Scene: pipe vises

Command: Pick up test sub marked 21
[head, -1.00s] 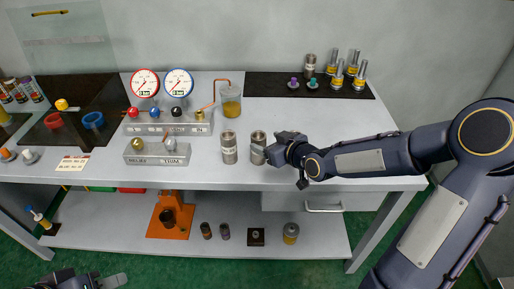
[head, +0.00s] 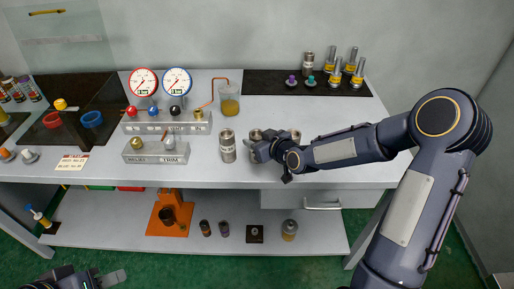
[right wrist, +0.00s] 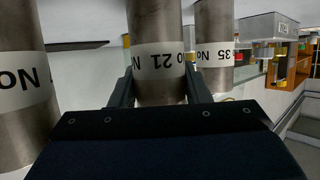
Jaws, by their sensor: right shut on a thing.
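The test sub marked 21 (right wrist: 158,62) is a grey metal cylinder with a white printed band, in the middle of the right wrist view. My right gripper (right wrist: 160,92) is shut on it, one finger on each side of the band. In the head view the right gripper (head: 258,150) is over the front of the bench and partly covers this sub (head: 256,134). Whether the sub is clear of the bench top cannot be told. My left gripper (head: 112,278) is at the bottom left, low and away from the bench; its jaws are unclear.
A sub marked 35 (right wrist: 213,45) and another sub (right wrist: 22,85) stand close on either side in the wrist view. In the head view, subs stand left (head: 227,147) and right (head: 294,135) of the gripper. A gauge manifold (head: 168,122) is further left. The bench's right front is clear.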

